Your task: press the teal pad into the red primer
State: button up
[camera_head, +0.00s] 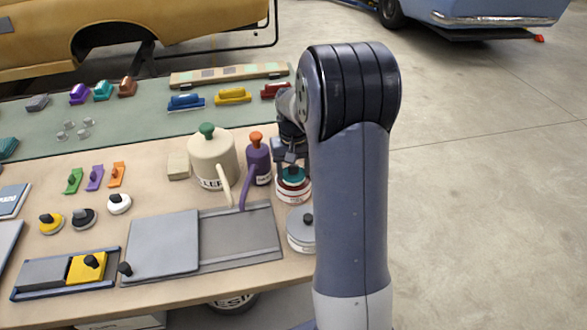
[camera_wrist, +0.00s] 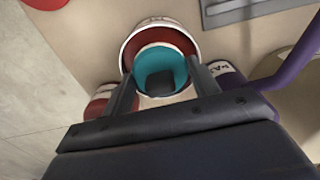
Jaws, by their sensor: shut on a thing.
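The teal pad (camera_head: 293,173) is in my gripper (camera_head: 290,157), at the mouth of the round white tin of red primer (camera_head: 293,195). In the wrist view the teal pad (camera_wrist: 158,66) lies inside the ring of red primer (camera_wrist: 183,42), within the tin's pale rim. My gripper (camera_wrist: 163,84) is shut on the pad's dark grip, one finger on each side. The pad's underside is hidden, so I cannot tell whether it touches the primer.
A purple can (camera_head: 258,160) with an orange knob and a cream can (camera_head: 212,160) with a green knob stand left of the tin. A lidded pale tin (camera_head: 302,232) stands in front. A grey tray (camera_head: 240,240) lies nearby. My arm hides the table's right side.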

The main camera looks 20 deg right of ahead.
jog(key=shift+f, duration=0.55)
dwell(1.3)
jog(key=shift+r+p, duration=2.5)
jog(key=shift+r, duration=1.1)
